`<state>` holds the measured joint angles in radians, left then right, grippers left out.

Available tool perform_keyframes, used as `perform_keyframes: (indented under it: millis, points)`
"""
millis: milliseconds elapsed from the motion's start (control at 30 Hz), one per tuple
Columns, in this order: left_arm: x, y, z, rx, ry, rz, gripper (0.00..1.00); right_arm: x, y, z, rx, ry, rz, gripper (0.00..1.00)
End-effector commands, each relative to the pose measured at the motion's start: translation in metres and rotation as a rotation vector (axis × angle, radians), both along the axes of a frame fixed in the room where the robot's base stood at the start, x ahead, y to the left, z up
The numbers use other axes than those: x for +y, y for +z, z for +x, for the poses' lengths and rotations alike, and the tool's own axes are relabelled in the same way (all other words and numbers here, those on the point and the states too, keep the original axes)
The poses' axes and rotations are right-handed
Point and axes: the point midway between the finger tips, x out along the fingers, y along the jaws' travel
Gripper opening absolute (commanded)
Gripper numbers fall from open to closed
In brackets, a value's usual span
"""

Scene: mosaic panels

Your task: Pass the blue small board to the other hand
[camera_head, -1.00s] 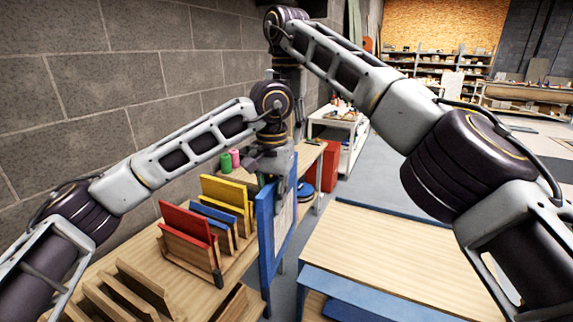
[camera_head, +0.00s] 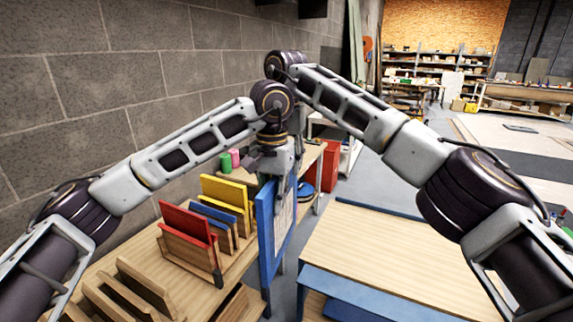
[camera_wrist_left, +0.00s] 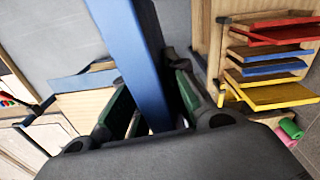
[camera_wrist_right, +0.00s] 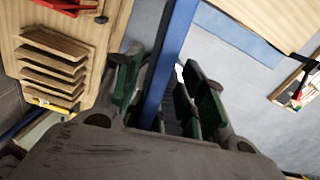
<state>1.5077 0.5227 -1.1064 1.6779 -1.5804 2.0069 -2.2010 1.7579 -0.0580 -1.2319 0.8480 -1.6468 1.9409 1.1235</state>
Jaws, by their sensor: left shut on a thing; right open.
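The blue small board (camera_head: 267,235) hangs upright between the two work tables, its pale face turned to the right. My left gripper (camera_head: 284,178) is shut on its upper part. In the left wrist view, the blue board (camera_wrist_left: 135,60) runs between the fingers (camera_wrist_left: 150,95). In the head view my right gripper is mostly hidden behind the left wrist. In the right wrist view, my right gripper (camera_wrist_right: 160,85) is open, with its green-padded fingers on either side of the blue board (camera_wrist_right: 172,45). I cannot tell whether they touch it.
A wooden rack with red (camera_head: 188,222), blue (camera_head: 213,212) and yellow (camera_head: 225,191) boards stands on the left table, close to the held board. Green (camera_head: 225,161) and pink (camera_head: 236,157) cylinders stand behind it. The right table (camera_head: 390,250) has a broad bare top.

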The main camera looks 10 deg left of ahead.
Motion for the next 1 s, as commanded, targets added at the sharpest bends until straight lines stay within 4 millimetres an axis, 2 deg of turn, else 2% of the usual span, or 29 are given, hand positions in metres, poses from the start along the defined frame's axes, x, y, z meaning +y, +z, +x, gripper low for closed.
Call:
perform_keyframes:
  millis: [167, 500, 800, 1000]
  points:
    - [-0.0001, 0.0015, 0.0002, -0.003, 0.000, -0.002, 0.00, 0.0001, -0.0086, -0.0004, 0.000, 0.000, -0.001, 0.41]
    - [0.0000, 0.0015, 0.0002, -0.003, 0.000, -0.002, 0.00, 0.0000, -0.0098, -0.0003, 0.000, -0.001, -0.001, 0.40]
    - [0.0000, 0.0015, 0.0002, -0.003, 0.000, -0.002, 0.00, -0.0001, -0.0096, -0.0002, 0.000, 0.000, -0.001, 0.01]
    - [0.0000, 0.0015, 0.0002, -0.003, 0.000, -0.002, 0.00, -0.0001, -0.0096, -0.0002, 0.000, 0.000, -0.001, 0.00]
